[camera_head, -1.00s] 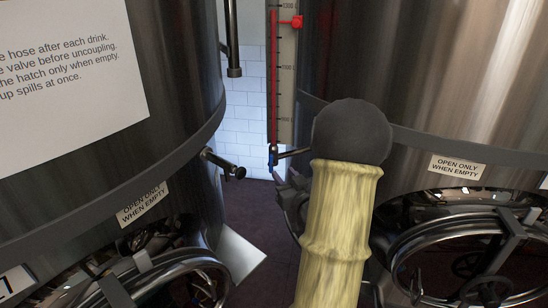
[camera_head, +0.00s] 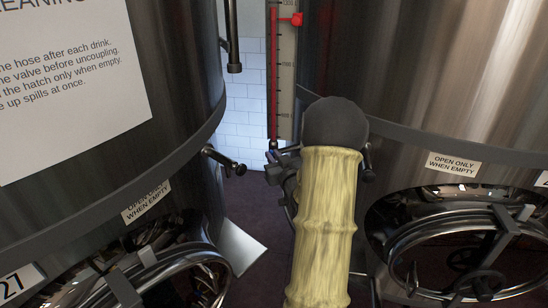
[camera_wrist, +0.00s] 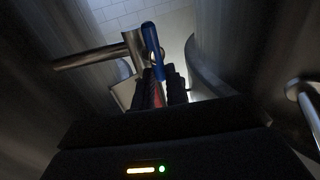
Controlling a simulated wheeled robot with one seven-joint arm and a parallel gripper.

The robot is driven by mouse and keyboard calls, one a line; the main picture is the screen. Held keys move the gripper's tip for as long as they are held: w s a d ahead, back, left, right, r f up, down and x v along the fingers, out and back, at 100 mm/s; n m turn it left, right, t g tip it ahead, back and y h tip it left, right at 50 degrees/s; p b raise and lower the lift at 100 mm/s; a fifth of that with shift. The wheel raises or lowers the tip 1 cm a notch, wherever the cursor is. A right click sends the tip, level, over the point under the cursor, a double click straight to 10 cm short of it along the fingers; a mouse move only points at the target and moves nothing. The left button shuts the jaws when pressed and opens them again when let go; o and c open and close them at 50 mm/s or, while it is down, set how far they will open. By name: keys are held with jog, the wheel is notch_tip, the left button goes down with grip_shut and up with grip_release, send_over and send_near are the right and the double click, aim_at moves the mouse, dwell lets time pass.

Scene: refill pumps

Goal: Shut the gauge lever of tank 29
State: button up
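The gauge (camera_head: 283,75) with its red column and red marker stands upright on the left side of the right tank (camera_head: 430,70), whose number is not visible. The blue gauge lever (camera_wrist: 152,40) shows clearly in the wrist view, by a metal pipe fitting (camera_wrist: 95,57). Its lower end reaches down to my dark fingertips (camera_wrist: 163,83). In the head view my gripper (camera_head: 277,168) is at the gauge's foot, partly behind my arm, and hides most of the lever. The fingers stand close together with a reddish strip between them; I cannot tell whether they grip the lever.
Round hatches with wheels (camera_head: 480,255) sit low on both tanks. The floor between them is dark.

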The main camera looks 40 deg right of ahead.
jog(key=shift+f+b, duration=0.15)
jog(key=shift+b, duration=0.25)
grip_shut()
jog(key=f+m+h+b, duration=0.1)
jog(key=m+h+b, duration=0.3)
jog(key=m+b, duration=0.4)
jog(key=f+m+g+h+b, duration=0.1)
jog(key=m+h+b, duration=0.4)
jog(key=m+b, duration=0.3)
jog(key=s+f+m+h+b, duration=0.1)
jog(key=m+h+b, duration=0.4)
jog(key=b, duration=0.8)
jog(key=shift+d+f+m, duration=0.2)
jog(key=shift+m, duration=0.75)
jog(key=shift+d+f+m, duration=0.15)
jog(key=shift+f+m, duration=0.05)
jog(key=shift+m, duration=0.75)
jog(key=shift+g, duration=0.3)
jog(key=o, duration=0.7)
grip_release()
jog(key=shift+r, duration=0.1)
